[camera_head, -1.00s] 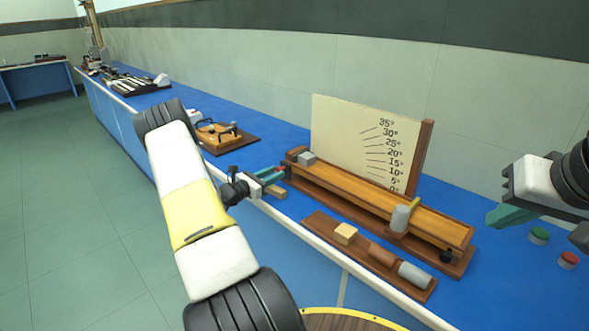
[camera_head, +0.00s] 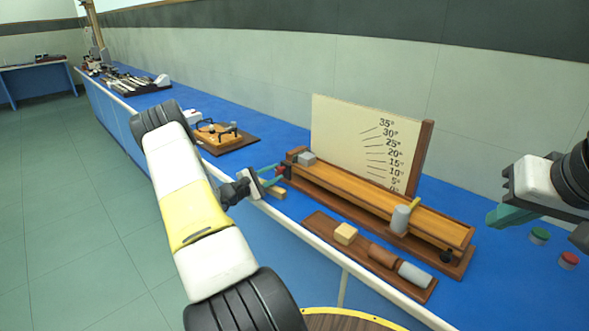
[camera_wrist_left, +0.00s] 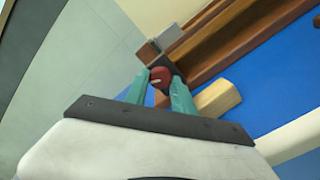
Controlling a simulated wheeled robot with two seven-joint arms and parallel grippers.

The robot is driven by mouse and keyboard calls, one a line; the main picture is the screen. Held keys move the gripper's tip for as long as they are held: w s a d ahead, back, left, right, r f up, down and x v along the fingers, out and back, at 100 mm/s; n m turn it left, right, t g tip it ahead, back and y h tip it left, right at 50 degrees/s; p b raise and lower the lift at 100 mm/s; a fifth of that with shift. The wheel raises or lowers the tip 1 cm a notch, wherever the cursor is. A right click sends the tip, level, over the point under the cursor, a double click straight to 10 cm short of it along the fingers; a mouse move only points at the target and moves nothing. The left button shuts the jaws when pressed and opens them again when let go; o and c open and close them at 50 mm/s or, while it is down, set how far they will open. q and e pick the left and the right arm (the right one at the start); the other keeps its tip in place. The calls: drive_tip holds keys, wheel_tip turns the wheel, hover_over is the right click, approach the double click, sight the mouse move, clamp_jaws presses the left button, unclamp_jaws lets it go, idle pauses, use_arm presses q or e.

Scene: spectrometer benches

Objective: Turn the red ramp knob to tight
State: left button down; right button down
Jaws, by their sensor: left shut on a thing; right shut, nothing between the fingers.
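The red ramp knob (camera_wrist_left: 161,77) shows in the left wrist view at the end of the wooden ramp base (camera_wrist_left: 245,32). My left gripper (camera_wrist_left: 160,85) has its green fingers on either side of the knob and is shut on it. In the head view my left gripper (camera_head: 272,176) is at the left end of the ramp (camera_head: 385,203), and its fingers mostly hide the knob. My right gripper (camera_head: 497,218) is shut and empty at the right, above the blue bench. Its fingertips are apart from everything.
An angle board (camera_head: 360,145) stands behind the ramp, with a grey block (camera_head: 306,158) at its left end. A wooden tray (camera_head: 320,222) with blocks lies in front. Green (camera_head: 539,236) and red (camera_head: 568,260) buttons are at right.

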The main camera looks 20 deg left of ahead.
use_arm(q)
drive_tip(key=m, duration=1.2)
drive_tip(key=shift+m, duration=0.3)
idle(0.4)
drive_tip(key=c, duration=1.1)
unclamp_jaws()
drive_tip(key=shift+o, duration=0.2)
